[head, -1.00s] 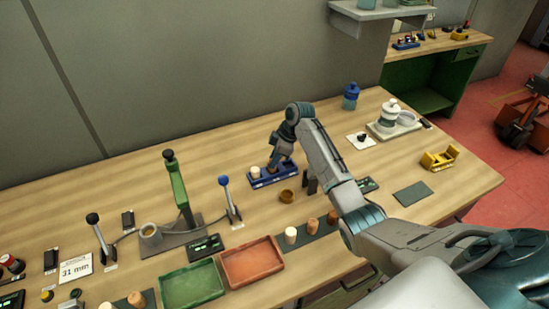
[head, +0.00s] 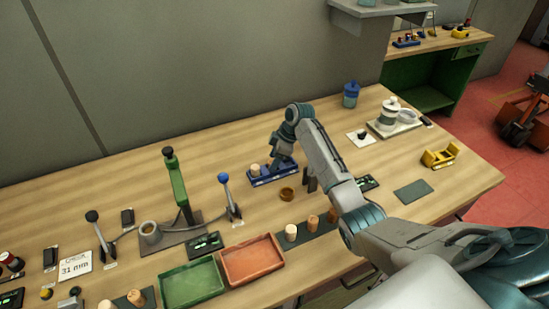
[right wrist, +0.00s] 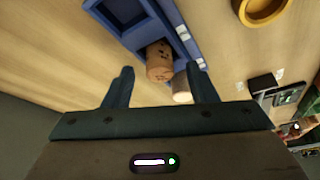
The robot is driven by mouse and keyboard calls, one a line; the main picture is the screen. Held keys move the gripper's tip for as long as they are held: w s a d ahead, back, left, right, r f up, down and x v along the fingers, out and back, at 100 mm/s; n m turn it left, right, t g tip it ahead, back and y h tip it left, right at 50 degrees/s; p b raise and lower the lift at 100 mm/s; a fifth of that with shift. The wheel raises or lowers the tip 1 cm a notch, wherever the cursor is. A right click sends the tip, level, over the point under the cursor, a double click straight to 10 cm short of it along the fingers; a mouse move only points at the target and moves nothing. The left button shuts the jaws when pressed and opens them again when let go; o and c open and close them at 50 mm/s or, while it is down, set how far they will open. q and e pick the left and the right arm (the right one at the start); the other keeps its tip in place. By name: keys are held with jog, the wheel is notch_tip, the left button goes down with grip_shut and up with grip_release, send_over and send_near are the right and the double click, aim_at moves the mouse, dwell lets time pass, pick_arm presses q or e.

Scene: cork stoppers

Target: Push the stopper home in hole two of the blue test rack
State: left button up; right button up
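The blue test rack (head: 272,178) lies on the bench. A pale stopper (head: 255,170) stands at its left end in the head view. My right gripper (head: 281,165) is over the rack and hides part of it. In the right wrist view, the rack (right wrist: 128,15) runs in from the top. A brown cork stopper (right wrist: 159,62) stands between the spread fingertips of my right gripper (right wrist: 158,78), with gaps on both sides. A paler stopper (right wrist: 181,88) is just beyond it. The hole numbers cannot be read. My left gripper is not in view.
A dark mat with several stoppers (head: 311,231), a red tray (head: 252,260) and a green tray (head: 192,285) are nearer. A green lever press (head: 179,187) stands to the left.

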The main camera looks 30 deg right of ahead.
jog(key=shift+r, duration=0.1)
jog(key=b+v, duration=0.3)
jog(key=v, duration=0.7)
jog(key=shift+r, duration=0.25)
jog(key=shift+s+d, duration=0.1)
jog(key=shift+d, duration=0.05)
